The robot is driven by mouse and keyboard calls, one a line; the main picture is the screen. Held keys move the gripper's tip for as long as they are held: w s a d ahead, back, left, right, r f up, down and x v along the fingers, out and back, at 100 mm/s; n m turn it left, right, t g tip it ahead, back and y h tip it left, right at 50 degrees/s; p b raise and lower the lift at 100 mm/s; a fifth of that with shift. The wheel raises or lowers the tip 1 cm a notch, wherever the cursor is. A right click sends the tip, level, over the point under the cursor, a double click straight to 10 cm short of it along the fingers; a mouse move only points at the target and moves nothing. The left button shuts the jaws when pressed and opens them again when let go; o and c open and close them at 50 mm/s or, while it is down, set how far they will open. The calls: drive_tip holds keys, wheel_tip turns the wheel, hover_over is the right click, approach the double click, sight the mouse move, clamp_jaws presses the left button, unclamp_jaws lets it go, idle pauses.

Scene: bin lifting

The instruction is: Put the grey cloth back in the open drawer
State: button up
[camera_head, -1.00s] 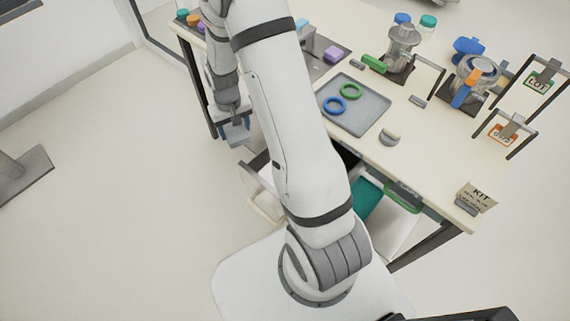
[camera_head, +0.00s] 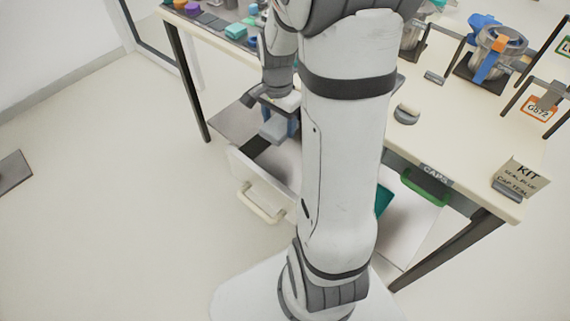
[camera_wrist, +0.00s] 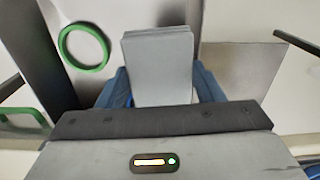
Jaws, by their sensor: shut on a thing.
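The grey cloth (camera_wrist: 158,62) is a folded, layered block in the middle of the wrist view. The blue fingers of my gripper (camera_wrist: 160,92) are on both sides of it, shut on it. In the head view my gripper (camera_head: 280,124) is above the open drawer (camera_head: 240,168), near the table's front edge. The drawer has a pale front with a cream handle and a partly dark inside. My arm hides its right part. Whether the cloth touches the drawer cannot be told.
The table (camera_head: 455,135) carries a kit sign (camera_head: 517,180), a grey-based knob (camera_head: 406,114) and a steel vessel (camera_head: 492,58). A green handle (camera_head: 425,187) and teal item (camera_head: 384,199) show right of my arm. A green ring (camera_wrist: 83,46) lies left of the cloth.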

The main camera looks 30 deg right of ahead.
sight(282, 156)
drive_tip(key=shift+s+d+f, duration=0.15)
drive_tip(key=shift+s+f, duration=0.05)
drive_tip(key=shift+f, duration=0.05)
drive_tip(key=shift+s+f+m, duration=0.1)
drive_tip(key=shift+f+m, duration=0.2)
drive_tip(key=shift+f, duration=0.1)
wheel_tip(282, 156, down, 9)
drive_tip(key=shift+r+b, duration=0.1)
drive_tip(key=shift+b, duration=0.65)
drive_tip(key=shift+f, duration=0.2)
drive_tip(key=o, duration=0.6)
drive_tip(key=shift+r, duration=0.1)
